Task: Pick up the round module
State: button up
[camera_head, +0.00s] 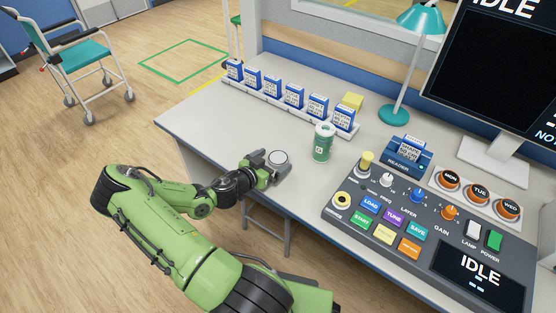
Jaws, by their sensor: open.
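A round module with a pale flat top and grey rim (278,157) sits near the table's front edge, left of the console. My gripper (266,167) is open and low at that edge, reaching in from the left. Its grey fingers are right beside the module, with the module at their tips. I cannot tell whether the fingers touch it or how far they reach around it. The module's lower near side is partly hidden by the gripper.
A green-and-white canister (323,142) stands close to the right. The control console (345,222) fills the right side. The table's left part is clear.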

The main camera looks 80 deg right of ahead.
jog(key=shift+s+d+f, duration=0.2)
jog(key=shift+d, duration=0.35)
jog(key=c, duration=1.2)
